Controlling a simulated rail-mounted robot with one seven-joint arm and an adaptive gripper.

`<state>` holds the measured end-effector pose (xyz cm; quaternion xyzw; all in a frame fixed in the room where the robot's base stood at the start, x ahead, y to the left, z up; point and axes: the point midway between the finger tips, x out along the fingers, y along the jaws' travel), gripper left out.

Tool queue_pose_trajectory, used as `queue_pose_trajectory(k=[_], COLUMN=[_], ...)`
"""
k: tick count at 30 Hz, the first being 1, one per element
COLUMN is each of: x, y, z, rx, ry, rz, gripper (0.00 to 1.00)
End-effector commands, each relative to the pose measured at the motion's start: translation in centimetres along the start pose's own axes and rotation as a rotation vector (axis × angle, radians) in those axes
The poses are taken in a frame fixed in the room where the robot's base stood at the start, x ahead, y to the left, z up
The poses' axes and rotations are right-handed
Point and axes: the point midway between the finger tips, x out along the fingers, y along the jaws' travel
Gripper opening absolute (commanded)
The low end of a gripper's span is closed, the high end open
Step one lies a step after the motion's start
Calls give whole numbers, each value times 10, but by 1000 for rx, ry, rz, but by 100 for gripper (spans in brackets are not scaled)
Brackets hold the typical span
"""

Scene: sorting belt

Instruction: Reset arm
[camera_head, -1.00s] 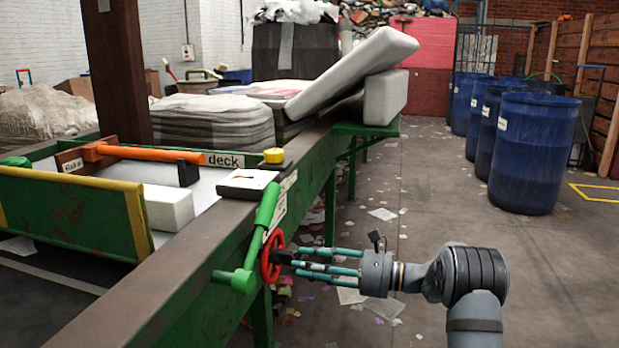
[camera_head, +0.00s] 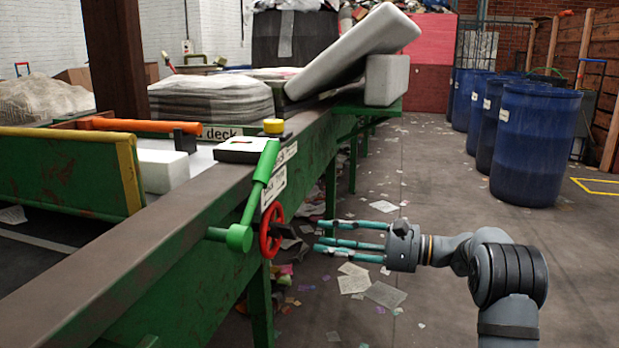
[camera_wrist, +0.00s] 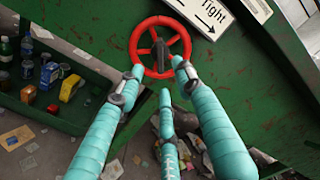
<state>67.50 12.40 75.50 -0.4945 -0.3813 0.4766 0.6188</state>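My gripper (camera_head: 318,238) is at the right side of the green belt frame, with its teal fingers pointing left at a red handwheel (camera_head: 270,231). The fingers are spread and hold nothing. In the head view a gap shows between the fingertips and the wheel. The wrist view shows my gripper (camera_wrist: 160,85) with its three fingers apart and the red wheel (camera_wrist: 136,46) beyond the tips. The wheel has a dark hub and sits on the green side panel.
A green lever (camera_head: 260,180) stands beside the wheel on the belt frame (camera_head: 200,215). A yellow button (camera_head: 273,126) tops a box on the rail. Blue barrels (camera_head: 535,145) stand at the right. The floor between is open, with scattered paper.

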Motion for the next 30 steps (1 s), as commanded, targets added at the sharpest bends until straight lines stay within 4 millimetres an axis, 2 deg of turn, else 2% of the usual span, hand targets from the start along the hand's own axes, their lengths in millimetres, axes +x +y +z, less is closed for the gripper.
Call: queue_pose_trajectory(k=[1,4,12,25,30], x=[-11,-28,-28,-29,-34], y=[-2,-1,21,24,27], z=[-1,-1,-12,-13,-13], rx=[3,4,112,128,128], ry=[5,4,45,53,69], rz=[-1,0,71,82,98], gripper=[35,35,35,35,35])
